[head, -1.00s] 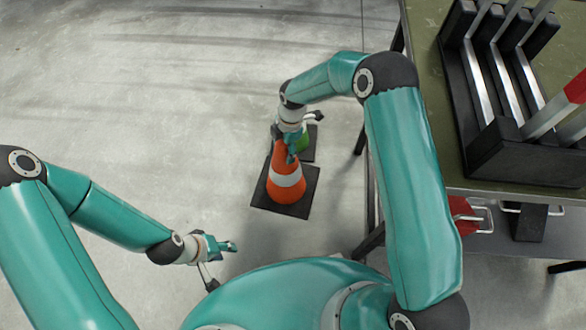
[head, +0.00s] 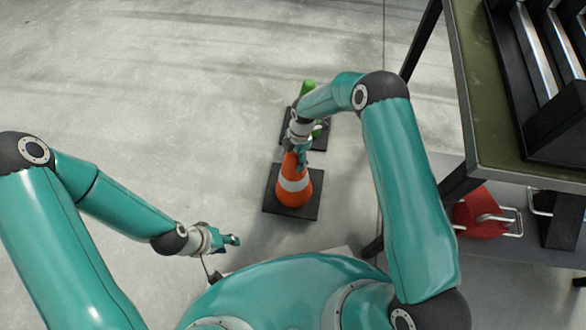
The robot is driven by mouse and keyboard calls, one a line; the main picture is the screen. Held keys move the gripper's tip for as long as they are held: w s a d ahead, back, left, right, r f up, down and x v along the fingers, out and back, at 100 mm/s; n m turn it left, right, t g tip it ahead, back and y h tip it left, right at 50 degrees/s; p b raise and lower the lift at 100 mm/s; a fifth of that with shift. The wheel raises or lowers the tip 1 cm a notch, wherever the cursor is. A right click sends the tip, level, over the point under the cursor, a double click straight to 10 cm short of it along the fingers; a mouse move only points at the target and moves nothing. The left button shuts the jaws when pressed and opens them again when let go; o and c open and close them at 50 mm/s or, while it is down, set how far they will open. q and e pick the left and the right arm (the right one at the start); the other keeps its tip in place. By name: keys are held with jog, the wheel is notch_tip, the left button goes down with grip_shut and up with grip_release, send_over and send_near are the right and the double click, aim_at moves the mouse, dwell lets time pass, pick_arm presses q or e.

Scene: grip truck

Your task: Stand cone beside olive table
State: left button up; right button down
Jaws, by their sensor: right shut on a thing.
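An orange cone (head: 294,186) with a white band and a black square base is upright in the middle of the head view. My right gripper (head: 299,157) is shut on the cone's top, which it partly hides. I cannot tell whether the base touches the floor. The olive table (head: 468,100) stands to the right, its near left leg a short way right of the cone. My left gripper (head: 228,241) is empty, low and left of the cone, with its fingers apart.
A green object (head: 308,88) on a black base stands just behind the cone, partly hidden by my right arm. A black rack (head: 560,120) with metal bars is on the table. A red container (head: 482,212) sits on the shelf below. Floor at left is clear.

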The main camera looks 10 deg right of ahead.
notch_tip(320, 180, down, 5)
jog(key=shift+f+b, duration=0.1)
jog(key=shift+b, duration=1.15)
jog(key=shift+c, duration=0.8)
grip_release()
jog(key=shift+f, duration=0.1)
jog(key=r+p, duration=0.1)
jog(key=r, duration=0.3)
jog(key=d+r+p, duration=0.1)
jog(key=r, duration=0.3)
jog(key=r+p, duration=0.1)
jog(key=r, duration=0.3)
jog(key=shift+w+d, duration=0.3)
jog(key=shift+w, duration=0.05)
